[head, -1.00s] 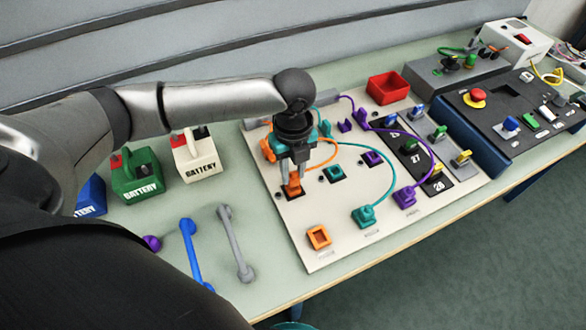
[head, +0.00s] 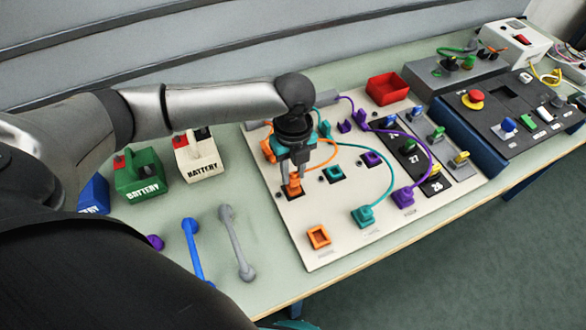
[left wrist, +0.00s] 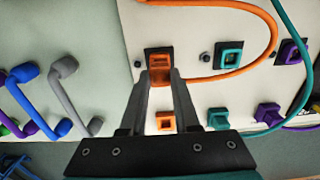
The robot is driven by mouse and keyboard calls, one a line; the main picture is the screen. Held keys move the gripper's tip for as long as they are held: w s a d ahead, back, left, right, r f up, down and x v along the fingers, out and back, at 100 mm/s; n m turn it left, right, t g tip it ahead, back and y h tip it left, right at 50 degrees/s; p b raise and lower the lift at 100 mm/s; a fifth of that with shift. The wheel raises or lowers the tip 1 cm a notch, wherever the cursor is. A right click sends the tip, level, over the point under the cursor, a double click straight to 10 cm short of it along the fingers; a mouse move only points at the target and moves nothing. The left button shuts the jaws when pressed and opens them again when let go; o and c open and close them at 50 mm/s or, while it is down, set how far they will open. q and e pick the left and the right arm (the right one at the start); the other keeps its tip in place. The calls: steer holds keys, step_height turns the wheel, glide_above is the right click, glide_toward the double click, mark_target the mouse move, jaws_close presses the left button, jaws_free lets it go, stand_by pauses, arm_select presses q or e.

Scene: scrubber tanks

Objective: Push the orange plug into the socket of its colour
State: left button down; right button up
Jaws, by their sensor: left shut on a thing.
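The orange plug (head: 295,188) is upright on the pale board, at the black-framed socket in the left of the upper row. My left gripper (head: 294,172) is shut on it from above. In the left wrist view the orange plug (left wrist: 160,62) shows between the fingertips (left wrist: 161,74), over the black square frame. The plug and fingers cover the socket's inside, so I cannot tell how deep the plug sits. An orange cord (head: 325,160) curves from the plug to the board's back left. A hollow orange square holder (head: 318,237) lies nearer the front edge. My right gripper is not in view.
The teal socket (head: 334,174) and purple socket (head: 371,159) lie right of the plug. A teal plug (head: 363,217) and purple plug (head: 403,197) stand near the board's front, their cords arching over the board. Blue (head: 196,255) and grey (head: 236,243) handles lie left.

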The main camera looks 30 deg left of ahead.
arm_select(q)
steer(key=shift+p, duration=0.3)
steer(key=shift+f, duration=0.25)
steer(key=shift+f+b, duration=0.5)
steer(key=shift+f, duration=0.25)
steer(key=c, duration=0.6)
jaws_free()
steer(key=shift+o, duration=0.5)
steer(key=o, duration=0.4)
